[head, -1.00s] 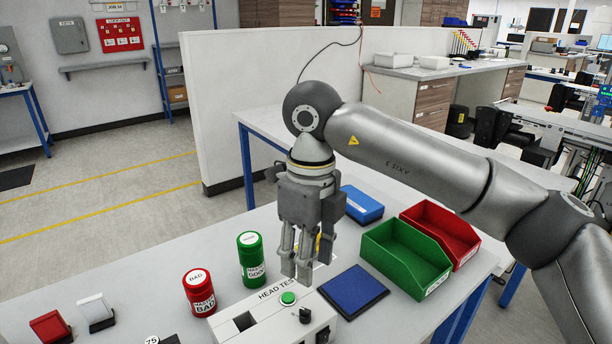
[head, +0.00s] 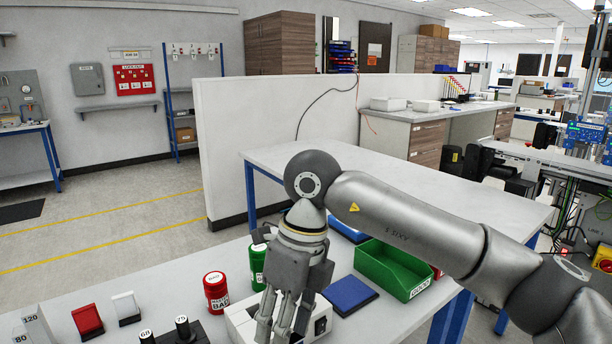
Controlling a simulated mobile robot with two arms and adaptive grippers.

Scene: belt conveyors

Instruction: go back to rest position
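My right arm comes in from the right and reaches across the work table. My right gripper (head: 284,316) hangs pointing down at the front of the picture, over the white head test box (head: 242,318). Its fingers are spread apart with gaps between them, and nothing shows in them. The gripper covers much of the box and part of the green jar (head: 257,262). My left gripper is not in view.
A red jar (head: 216,291) stands left of the gripper. A blue pad (head: 350,294) and a green bin (head: 395,270) lie to its right. Dark weights (head: 183,330) stand at the front left. The table behind (head: 400,178) is mostly bare.

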